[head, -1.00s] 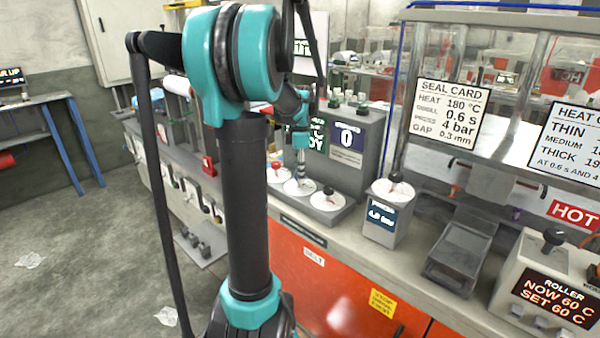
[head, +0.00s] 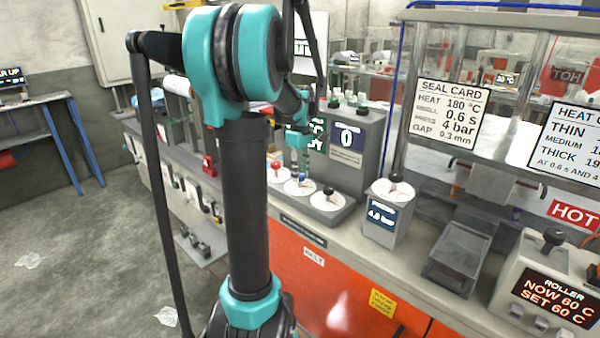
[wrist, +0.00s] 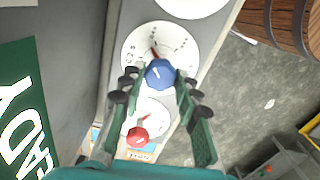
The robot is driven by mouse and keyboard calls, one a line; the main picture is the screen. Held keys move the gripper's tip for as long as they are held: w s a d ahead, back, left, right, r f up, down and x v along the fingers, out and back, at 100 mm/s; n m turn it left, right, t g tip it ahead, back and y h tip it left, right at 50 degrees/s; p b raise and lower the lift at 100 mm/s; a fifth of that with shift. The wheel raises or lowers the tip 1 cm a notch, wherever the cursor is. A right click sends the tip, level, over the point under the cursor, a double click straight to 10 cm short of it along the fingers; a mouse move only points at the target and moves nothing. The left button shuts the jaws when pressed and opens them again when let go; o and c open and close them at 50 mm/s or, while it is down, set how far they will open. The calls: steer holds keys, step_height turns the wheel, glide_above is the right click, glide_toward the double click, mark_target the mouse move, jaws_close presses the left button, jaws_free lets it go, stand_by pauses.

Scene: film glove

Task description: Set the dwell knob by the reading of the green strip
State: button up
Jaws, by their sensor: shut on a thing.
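My gripper (head: 302,172) points down over the middle of three white dials on the grey console. In the wrist view its two green fingers stand on either side of a blue knob (wrist: 159,73) and are shut on it. The blue knob sits on a white dial (wrist: 137,46) with a red pointer and small marks too blurred to read. A red knob (wrist: 138,137) is on the neighbouring dial, and a black knob (head: 328,191) is on the third. No green strip can be made out; a green sign (wrist: 25,120) shows part of its white lettering.
A seal card (head: 447,112) lists heat 180 °C, dwell 0.6 s, press 4 bar and gap 0.3 mm. A pressure box (head: 382,225) with a black knob stands right of the dials. A roller unit (head: 550,290) reads 60 C. A blue display (head: 347,137) shows 0.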

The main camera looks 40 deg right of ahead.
steer(key=m, duration=1.3)
steer(key=shift+d+m, duration=0.1)
steer(key=shift+m, duration=0.3)
steer(key=m, duration=1.2)
steer(key=shift+m, duration=0.4)
steer(key=o, duration=1.2)
steer(key=shift+c, duration=0.2)
steer(key=shift+r, duration=0.1)
step_height(320, 180, up, 12)
